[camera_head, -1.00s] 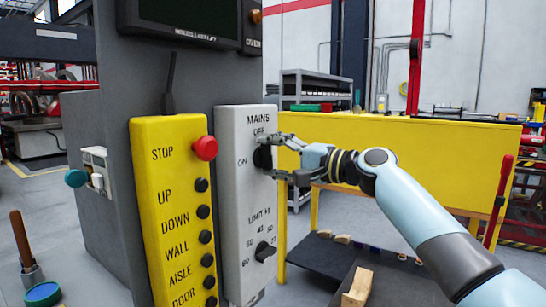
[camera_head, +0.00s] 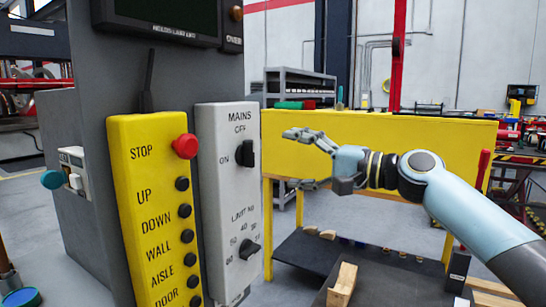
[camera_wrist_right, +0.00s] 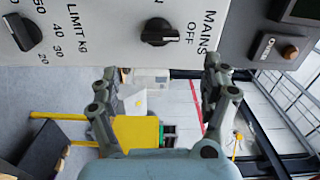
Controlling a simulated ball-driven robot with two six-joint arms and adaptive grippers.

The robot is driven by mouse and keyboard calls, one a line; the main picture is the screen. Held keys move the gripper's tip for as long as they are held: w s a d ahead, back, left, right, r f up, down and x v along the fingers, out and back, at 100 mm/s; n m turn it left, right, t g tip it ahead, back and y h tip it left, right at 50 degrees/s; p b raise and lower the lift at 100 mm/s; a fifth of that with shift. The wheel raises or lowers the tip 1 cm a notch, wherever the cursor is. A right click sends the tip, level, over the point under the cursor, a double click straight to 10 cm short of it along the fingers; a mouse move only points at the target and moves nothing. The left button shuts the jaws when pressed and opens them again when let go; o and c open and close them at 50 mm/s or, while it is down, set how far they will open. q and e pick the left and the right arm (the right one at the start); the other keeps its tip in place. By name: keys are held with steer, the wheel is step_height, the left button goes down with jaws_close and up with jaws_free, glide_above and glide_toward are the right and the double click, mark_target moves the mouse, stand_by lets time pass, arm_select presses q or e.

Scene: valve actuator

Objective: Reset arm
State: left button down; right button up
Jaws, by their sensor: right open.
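My right gripper (camera_head: 312,162) is open and empty in the head view, to the right of the grey switch panel (camera_head: 212,150) and apart from it. In the right wrist view its two fingers (camera_wrist_right: 160,95) are spread, with nothing between them. The black MAINS knob (camera_head: 245,153) sits upright near the panel's top, with OFF above it and ON to its left. The knob also shows in the right wrist view (camera_wrist_right: 158,32). A second black knob, LIMIT kg (camera_head: 249,249), is lower on the same panel. My left gripper is not in view.
A yellow button box (camera_head: 150,220) with a red STOP button (camera_head: 185,146) is left of the panel. A yellow barrier (camera_head: 400,140) stands behind my right arm. A dark low platform (camera_head: 310,255) with wooden blocks lies below. Open air surrounds the gripper.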

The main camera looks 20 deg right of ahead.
steer(key=shift+v, duration=1.15)
